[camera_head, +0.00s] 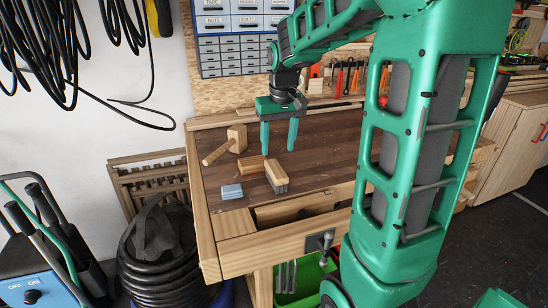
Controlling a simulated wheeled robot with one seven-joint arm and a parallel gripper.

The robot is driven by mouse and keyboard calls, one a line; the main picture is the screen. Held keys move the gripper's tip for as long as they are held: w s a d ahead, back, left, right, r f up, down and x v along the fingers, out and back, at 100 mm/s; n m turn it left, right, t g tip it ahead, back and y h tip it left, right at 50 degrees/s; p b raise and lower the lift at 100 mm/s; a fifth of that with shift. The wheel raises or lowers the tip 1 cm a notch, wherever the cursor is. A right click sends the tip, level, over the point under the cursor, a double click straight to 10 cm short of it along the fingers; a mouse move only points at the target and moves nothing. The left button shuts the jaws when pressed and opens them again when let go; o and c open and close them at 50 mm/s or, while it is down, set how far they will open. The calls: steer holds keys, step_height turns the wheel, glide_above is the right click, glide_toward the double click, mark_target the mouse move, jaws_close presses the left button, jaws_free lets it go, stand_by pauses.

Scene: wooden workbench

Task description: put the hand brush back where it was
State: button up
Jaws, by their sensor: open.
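The hand brush (276,176), a wooden block with a grey side that looks like bristles, lies on the brown workbench top (312,172) near its front edge. My gripper (278,151) is open and points down, with two green fingers spread apart. It appears above and slightly behind the brush, and nothing shows between the fingers. From this one view I cannot tell the exact height gap.
An orange-brown wooden piece (250,170) lies just left of the brush. A wooden mallet (230,144) lies further back left, and a small blue block (231,191) near the front left. A drawer (285,231) stands partly open. Tools (345,76) line the back.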

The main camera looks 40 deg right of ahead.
steer(key=s+a+f+m+g, duration=0.1)
steer(key=s+f, duration=0.1)
steer(key=s, duration=1.1)
steer(key=s+a+f+m, duration=0.1)
steer(key=s+f+m, duration=0.1)
steer(key=s, duration=1.2)
steer(key=shift+a+f+g+y, duration=0.25)
steer(key=shift+a+g+y, duration=0.05)
steer(key=shift+g, duration=0.1)
